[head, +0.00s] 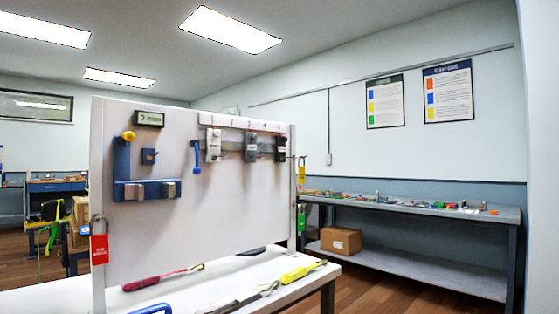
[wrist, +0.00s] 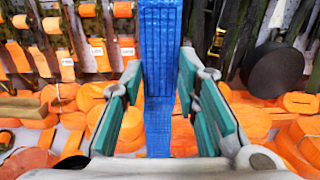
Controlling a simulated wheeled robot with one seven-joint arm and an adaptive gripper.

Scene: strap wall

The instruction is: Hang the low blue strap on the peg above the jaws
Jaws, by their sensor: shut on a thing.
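In the wrist view a wide blue woven strap (wrist: 160,45) runs from the top edge down the middle, between the two teal-padded fingers of my gripper (wrist: 160,88). My gripper is shut on the blue strap, though the exact contact at the pads is hard to make out. The strap's upper end is outside the picture, and its lower part drops behind the gripper's body. I cannot make out a peg above the jaws. The head view does not show my gripper or this strap.
In the wrist view dark straps (wrist: 235,30) hang on both sides, near a black disc (wrist: 272,70) and many orange pieces (wrist: 130,130). In the head view a white tool panel (head: 240,220) stands on a white bench (head: 200,290). A long side bench (head: 420,203) holds small items.

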